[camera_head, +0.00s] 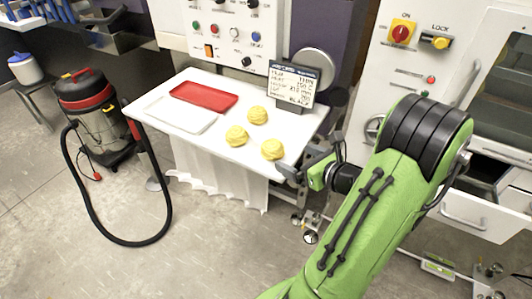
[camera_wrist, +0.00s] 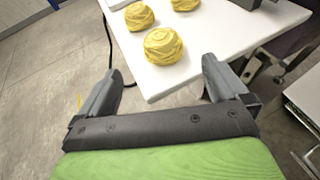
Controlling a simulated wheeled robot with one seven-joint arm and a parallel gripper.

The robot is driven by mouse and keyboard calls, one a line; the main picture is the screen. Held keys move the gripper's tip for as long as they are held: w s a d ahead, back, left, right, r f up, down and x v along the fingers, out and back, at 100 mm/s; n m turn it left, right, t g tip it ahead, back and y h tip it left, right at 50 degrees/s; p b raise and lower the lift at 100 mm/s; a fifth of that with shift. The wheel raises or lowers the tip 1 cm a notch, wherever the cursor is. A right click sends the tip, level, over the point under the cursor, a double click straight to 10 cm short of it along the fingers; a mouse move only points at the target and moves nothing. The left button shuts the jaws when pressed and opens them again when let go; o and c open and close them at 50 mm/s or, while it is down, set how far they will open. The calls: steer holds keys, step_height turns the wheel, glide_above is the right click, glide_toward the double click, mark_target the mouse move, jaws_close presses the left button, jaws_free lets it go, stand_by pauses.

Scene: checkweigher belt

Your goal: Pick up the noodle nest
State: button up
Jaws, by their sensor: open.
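Three yellow noodle nests lie on a white table. In the head view one nest (camera_head: 257,115) is at the back, one nest (camera_head: 236,136) is at the left, and one nest (camera_head: 272,149) is nearest my gripper (camera_head: 284,172). In the wrist view the nearest nest (camera_wrist: 163,46) lies beyond the fingertips, and my gripper (camera_wrist: 157,75) is open and empty. Its jaws are at the table's front right corner, apart from the nests. The other two nests also show in the wrist view (camera_wrist: 139,16), one (camera_wrist: 185,4) cut by the top edge.
The white table (camera_head: 290,125) also bears a red tray (camera_head: 204,95), a white tray (camera_head: 181,114) and a dark sign stand (camera_head: 292,84) at the back right. A vacuum cleaner (camera_head: 92,110) stands on the floor at left. A white cabinet (camera_head: 478,215) is at right.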

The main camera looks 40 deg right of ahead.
mark_target(272, 155)
steer(key=b+x, duration=0.1)
steer(key=x, duration=1.1)
steer(key=shift+d+f+b, duration=0.15)
steer(key=shift+f+b, duration=0.05)
steer(key=shift+b, duration=0.2)
steer(key=shift+s, duration=0.1)
steer(key=shift+c, duration=0.6)
steer(key=c, duration=0.8)
step_height(272, 155, up, 10)
steer(key=p, duration=0.4)
steer(key=shift+r+p, duration=0.1)
steer(key=shift+p, duration=0.25)
steer(key=shift+c, duration=0.2)
steer(key=a+f+n+g+y+p, duration=0.1)
steer(key=a+f+n+y, duration=0.3)
steer(key=a, duration=0.4)
steer(key=a+f+n+g+y+p, duration=0.1)
steer(key=a+f+n+g+y, duration=0.2)
steer(key=a, duration=0.6)
steer(key=w+a+f+n+g+y+p, duration=0.1)
steer(key=a+f+n+y, duration=0.3)
steer(key=a, duration=0.5)
steer(key=shift+a+f+n+g+y, duration=0.3)
steer(key=shift+f+g+y, duration=0.2)
steer(key=shift+y, duration=0.1)
